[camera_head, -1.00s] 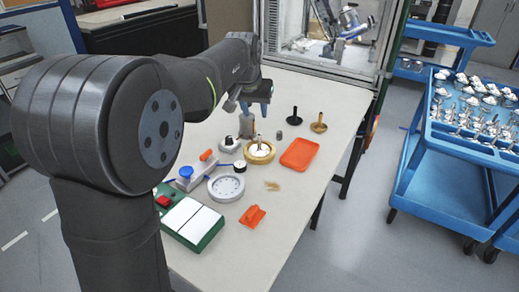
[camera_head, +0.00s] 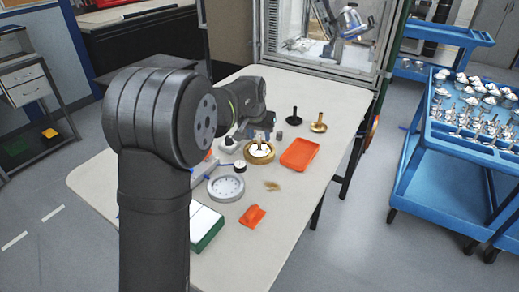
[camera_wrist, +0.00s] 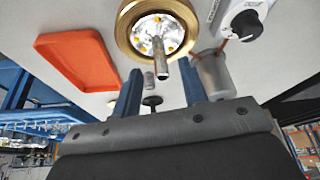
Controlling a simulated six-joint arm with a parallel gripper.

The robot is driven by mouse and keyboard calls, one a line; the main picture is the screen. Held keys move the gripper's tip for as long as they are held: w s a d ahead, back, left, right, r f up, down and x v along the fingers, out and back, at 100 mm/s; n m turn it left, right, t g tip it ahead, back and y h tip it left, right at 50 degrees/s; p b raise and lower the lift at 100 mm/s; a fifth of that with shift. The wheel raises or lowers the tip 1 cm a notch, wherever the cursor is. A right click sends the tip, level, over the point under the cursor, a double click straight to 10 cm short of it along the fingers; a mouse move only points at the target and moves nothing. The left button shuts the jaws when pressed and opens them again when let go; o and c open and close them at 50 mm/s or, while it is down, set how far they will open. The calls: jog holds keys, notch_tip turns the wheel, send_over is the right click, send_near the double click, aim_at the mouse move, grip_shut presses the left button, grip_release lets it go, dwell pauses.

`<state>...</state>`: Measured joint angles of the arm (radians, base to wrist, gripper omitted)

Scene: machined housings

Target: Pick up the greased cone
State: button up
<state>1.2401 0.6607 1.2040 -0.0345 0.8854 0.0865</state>
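A shiny metal cone (camera_wrist: 170,27) with yellow grease-like spots and a thin upright stem sits inside a brass ring housing (camera_wrist: 124,35) in the wrist view. In the head view the brass housing (camera_head: 271,156) stands mid-table with the bright cone (camera_head: 260,148) inside. My gripper (camera_wrist: 161,68) has its two blue fingers apart with nothing held. In the wrist view the stem shows between the fingers, clear of both; I cannot tell how deep it lies between them. In the head view my gripper (camera_head: 262,136) is just above and behind the housing.
An orange tray (camera_head: 300,154) lies right of the housing. A black stemmed part (camera_head: 294,116), a brass stemmed part (camera_head: 318,123) and a small grey cylinder (camera_head: 279,135) stand behind. A pale ring (camera_head: 226,188) and an orange piece (camera_head: 252,216) lie in front. A blue cart (camera_head: 440,190) stands right.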

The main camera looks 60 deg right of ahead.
aim_at(259, 136)
jog(key=x, duration=0.4)
jog(key=shift+f, duration=0.1)
grip_shut()
jog(key=shift+r, duration=0.2)
